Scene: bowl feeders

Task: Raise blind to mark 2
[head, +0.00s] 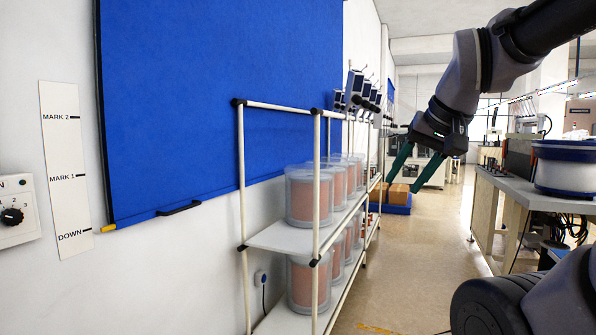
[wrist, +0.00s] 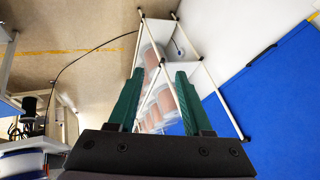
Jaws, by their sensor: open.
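The blue blind (head: 220,95) hangs on the left wall. Its bottom edge slopes in the picture, and the yellow pointer (head: 108,228) at its lower left corner is level with DOWN on the white mark scale (head: 66,165). MARK 1 and MARK 2 are higher on the scale. A black handle (head: 180,208) sits at the blind's bottom edge. My gripper (head: 413,172) is open and empty, pointing down over the aisle, well right of the blind. In the wrist view the blind (wrist: 275,105) is at right, with the handle (wrist: 262,54) on its edge, apart from my green fingers (wrist: 155,78).
A white rack (head: 285,238) with clear tubs (head: 305,195) stands between my gripper and the blind's right part. A knob panel (head: 14,212) is at far left. A workbench (head: 530,192) stands right. The aisle floor (head: 405,270) is clear.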

